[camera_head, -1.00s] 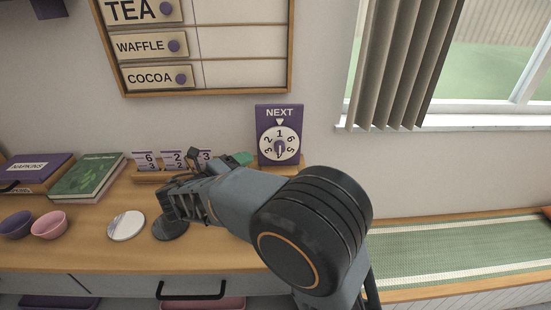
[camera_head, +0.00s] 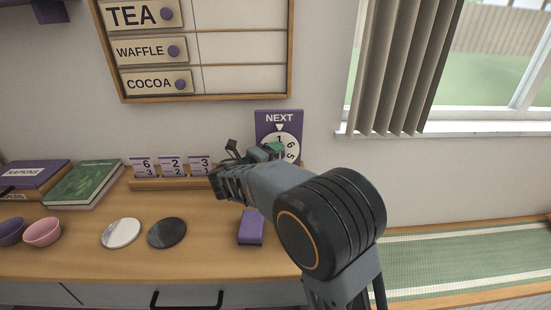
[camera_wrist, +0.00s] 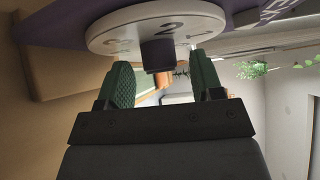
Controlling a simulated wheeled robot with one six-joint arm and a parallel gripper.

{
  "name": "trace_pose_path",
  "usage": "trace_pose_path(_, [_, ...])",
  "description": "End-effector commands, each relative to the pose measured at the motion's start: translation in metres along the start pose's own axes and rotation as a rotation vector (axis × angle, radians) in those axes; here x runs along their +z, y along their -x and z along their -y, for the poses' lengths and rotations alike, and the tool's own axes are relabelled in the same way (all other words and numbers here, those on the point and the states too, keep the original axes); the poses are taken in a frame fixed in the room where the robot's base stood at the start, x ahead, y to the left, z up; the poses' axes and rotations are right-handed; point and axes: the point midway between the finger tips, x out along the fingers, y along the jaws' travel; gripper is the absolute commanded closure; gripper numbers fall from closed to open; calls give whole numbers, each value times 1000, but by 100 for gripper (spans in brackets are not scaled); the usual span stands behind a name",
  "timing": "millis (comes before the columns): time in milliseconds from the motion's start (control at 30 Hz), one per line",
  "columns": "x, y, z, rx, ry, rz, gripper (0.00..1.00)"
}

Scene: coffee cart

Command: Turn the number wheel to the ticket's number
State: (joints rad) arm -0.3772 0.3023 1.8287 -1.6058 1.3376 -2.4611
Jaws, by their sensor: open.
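The number wheel (camera_head: 291,145) is a white disc on a purple board (camera_head: 265,121) marked NEXT against the wall. A white pointer sits above it with the 1 beneath. My gripper (camera_head: 270,151) is in front of the wheel and hides its lower left. In the wrist view the wheel (camera_wrist: 120,33) is close, with a 2 facing the camera. Its purple knob (camera_wrist: 157,54) shows between my open green-padded fingers (camera_wrist: 162,70), with a gap on each side. Three number tickets (camera_head: 172,165) stand in a wooden rack (camera_head: 160,184); they read 6, 2 and 3 at the top.
A purple block (camera_head: 251,228) lies on the counter below my arm. White and black coasters (camera_head: 121,233) (camera_head: 167,233), bowls (camera_head: 42,232), a green book (camera_head: 84,185) and a napkin box (camera_head: 34,175) lie left. A menu board (camera_head: 240,97) hangs above.

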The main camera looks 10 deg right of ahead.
Motion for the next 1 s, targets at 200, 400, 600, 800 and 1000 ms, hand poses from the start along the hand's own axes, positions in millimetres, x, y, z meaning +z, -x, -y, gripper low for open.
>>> trace_pose_path(200, [0, -3, 0, 0, 0, -1, 40])
trace_pose_path(400, [0, -3, 0, 0, 0, 0, 45])
trace_pose_path(600, [0, -3, 0, 0, 0, 0, 64])
trace_pose_path(800, [0, -3, 0, 0, 0, 0, 83])
trace_pose_path(1000, [0, -3, 1, 4, -4, 0, 89])
